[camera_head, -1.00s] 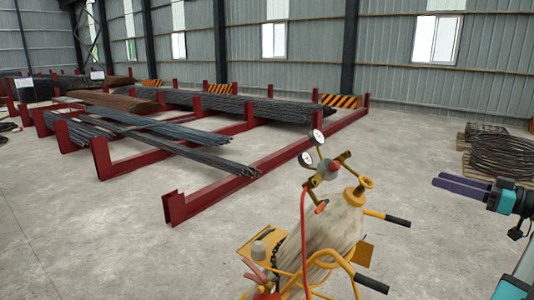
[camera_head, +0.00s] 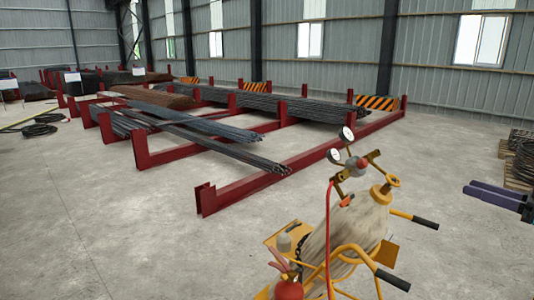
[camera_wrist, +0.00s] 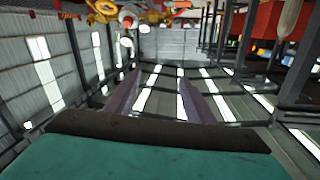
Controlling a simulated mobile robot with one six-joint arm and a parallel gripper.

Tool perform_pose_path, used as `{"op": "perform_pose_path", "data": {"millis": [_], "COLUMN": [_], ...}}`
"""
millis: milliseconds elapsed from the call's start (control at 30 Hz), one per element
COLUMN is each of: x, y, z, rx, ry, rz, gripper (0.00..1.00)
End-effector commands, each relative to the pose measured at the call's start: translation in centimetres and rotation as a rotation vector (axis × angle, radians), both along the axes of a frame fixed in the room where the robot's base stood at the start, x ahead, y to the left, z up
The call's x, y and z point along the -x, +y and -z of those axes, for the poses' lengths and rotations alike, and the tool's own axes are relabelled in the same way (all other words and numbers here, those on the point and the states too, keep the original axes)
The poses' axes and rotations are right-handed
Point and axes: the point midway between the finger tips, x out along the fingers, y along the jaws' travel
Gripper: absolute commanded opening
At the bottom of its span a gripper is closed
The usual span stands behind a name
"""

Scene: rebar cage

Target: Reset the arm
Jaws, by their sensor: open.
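My gripper (camera_head: 497,197) shows at the right edge of the head view, with its purple fingers pointing left and the rest of the arm cut off by the frame. In the wrist view my gripper (camera_wrist: 160,95) has its two purple fingers apart, with nothing between them. It is open and empty, and no object touches it.
A yellow gas-cylinder cart (camera_head: 345,240) with gauges and a red extinguisher (camera_head: 289,289) stands close in front. Dark red racks (camera_head: 245,182) hold bundles of rebar (camera_head: 210,132) behind it. Coiled wire (camera_head: 524,160) lies at the right edge.

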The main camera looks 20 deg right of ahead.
Motion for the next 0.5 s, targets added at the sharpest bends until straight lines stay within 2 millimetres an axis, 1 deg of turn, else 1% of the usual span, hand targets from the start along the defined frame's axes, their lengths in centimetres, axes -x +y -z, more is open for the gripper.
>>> {"op": "perform_pose_path", "data": {"millis": [267,367,467,500], "x": [-3.6,-5.5,-7.9,-8.9], "y": [2.2,3.4,5.2,6.0], "z": [2.5,4.0,6.2,7.2], "rx": [-0.031,-0.051,-0.079,-0.092], "ry": [0.009,0.015,0.026,0.031], "rz": [-0.070,-0.107,-0.155,-0.177], "gripper": [0.49,0.49,0.49,0.49]}}
